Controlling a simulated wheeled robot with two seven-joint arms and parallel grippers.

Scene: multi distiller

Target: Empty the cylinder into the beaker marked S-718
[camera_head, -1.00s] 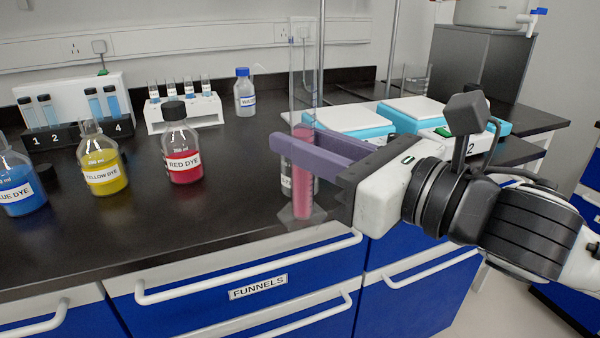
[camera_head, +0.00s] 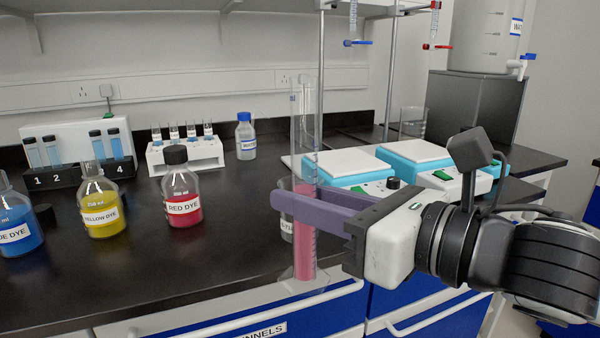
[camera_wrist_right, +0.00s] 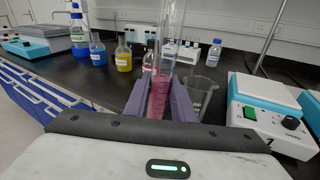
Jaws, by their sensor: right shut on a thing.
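A tall clear graduated cylinder (camera_head: 305,238) holds red-pink liquid and stands nearly upright in my right gripper (camera_head: 290,203), whose purple fingers are shut on it. Its foot appears in front of the counter's front edge. The cylinder (camera_wrist_right: 160,85) and fingers also show in the right wrist view. A clear beaker (camera_head: 286,225) sits on the counter behind the cylinder, mostly hidden by it and the fingers; only part of its label shows. In the right wrist view a clear empty-looking beaker (camera_wrist_right: 198,92) stands just right of the gripper. My left gripper is not in view.
Blue dye (camera_head: 18,225), yellow dye (camera_head: 101,212) and red dye (camera_head: 181,195) bottles stand at left. Blue-white hotplates (camera_head: 345,165) and metal stand rods (camera_head: 321,60) are behind the gripper. The counter before the red dye is clear.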

